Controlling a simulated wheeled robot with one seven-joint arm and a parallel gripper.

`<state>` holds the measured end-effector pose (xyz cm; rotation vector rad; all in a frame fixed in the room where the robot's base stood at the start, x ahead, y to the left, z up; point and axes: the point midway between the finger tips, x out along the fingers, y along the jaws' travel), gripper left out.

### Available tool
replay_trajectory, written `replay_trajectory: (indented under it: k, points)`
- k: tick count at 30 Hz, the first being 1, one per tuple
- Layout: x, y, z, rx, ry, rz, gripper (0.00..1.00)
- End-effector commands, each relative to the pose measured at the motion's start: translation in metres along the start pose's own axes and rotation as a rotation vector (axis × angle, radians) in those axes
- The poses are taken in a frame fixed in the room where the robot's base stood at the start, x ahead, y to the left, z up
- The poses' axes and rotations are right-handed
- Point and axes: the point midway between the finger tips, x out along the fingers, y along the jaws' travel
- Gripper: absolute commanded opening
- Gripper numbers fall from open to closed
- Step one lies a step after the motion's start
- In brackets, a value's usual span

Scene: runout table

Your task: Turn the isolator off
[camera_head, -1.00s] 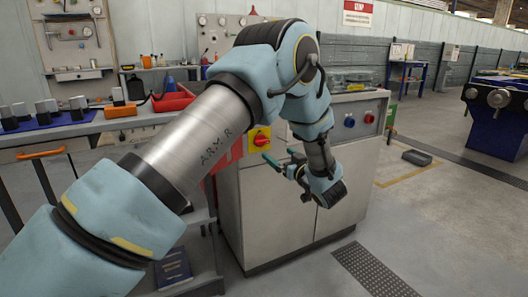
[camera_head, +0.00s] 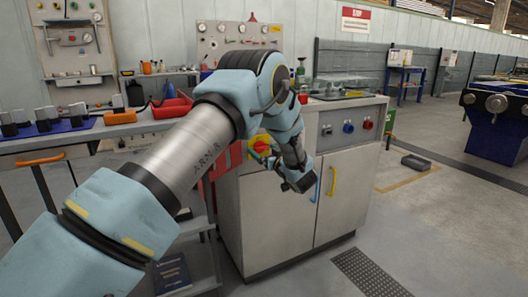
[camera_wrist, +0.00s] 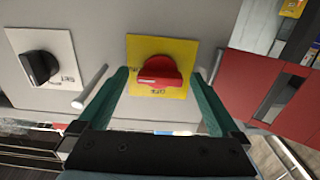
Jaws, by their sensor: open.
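The isolator is a red rotary knob (camera_wrist: 160,72) on a square yellow plate (camera_wrist: 136,48) on the grey cabinet front. In the wrist view its broad red grip lies nearly crosswise, with small dark lettering below it. In the head view the isolator (camera_head: 258,140) is partly covered by my arm. My gripper (camera_wrist: 160,76) is open, with one green finger on each side of the knob in the wrist view. It holds nothing. I cannot tell whether the fingertips reach around the knob or stop short of it.
A black rotary switch (camera_wrist: 39,66) on a white plate and a pale rod-like handle (camera_wrist: 89,87) are left of the isolator in the wrist view. A red panel (camera_wrist: 262,90) is at right. In the head view, blue and red knobs (camera_head: 348,127) are on the cabinet's right part.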

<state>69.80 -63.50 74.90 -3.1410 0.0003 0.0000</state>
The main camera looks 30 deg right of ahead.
Motion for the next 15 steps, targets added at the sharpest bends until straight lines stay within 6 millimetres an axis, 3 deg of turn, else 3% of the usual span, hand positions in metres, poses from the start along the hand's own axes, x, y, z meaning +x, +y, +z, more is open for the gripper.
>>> replay_trajectory:
  k: [2,15]
  points:
    - [-0.0001,0.0,-0.0001,0.0,0.0,0.0,0.97]
    - [-0.0003,0.0,-0.0002,0.0,0.0,0.0,0.47]
